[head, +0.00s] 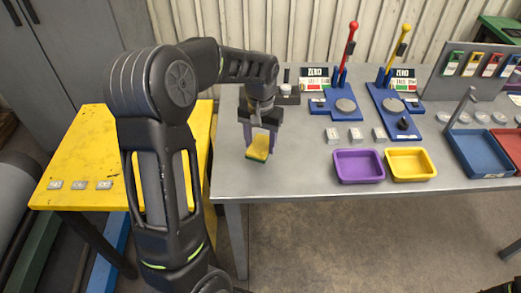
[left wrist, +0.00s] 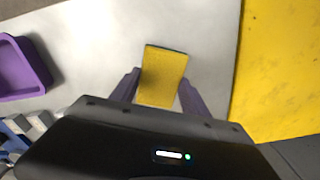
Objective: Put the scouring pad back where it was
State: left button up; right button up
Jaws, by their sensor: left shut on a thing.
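The scouring pad (head: 258,147) is yellow on top with a thin green layer under it. It is at the left end of the grey table, near the front edge. My left gripper (head: 259,136) points down from above and is shut on the pad. In the left wrist view the pad (left wrist: 162,76) sits between the two purple fingers (left wrist: 160,92). I cannot tell whether the pad touches the table. My right gripper is not in view.
A purple tray (head: 358,180) and a yellow tray (head: 411,177) stand to the right on the grey table (head: 290,187). Blue stands (head: 335,112) with upright levers are behind them. A yellow table (head: 95,135) with several small grey pieces adjoins on the left.

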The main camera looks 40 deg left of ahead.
aim_at(261, 145)
pick_arm(q)
jog(key=shift+f, duration=1.85)
jog(key=shift+f, duration=0.2)
jog(key=o, duration=1.3)
jog(key=shift+r, duration=0.2)
notch_tip(261, 145, up, 12)
jog(key=shift+r, duration=0.1)
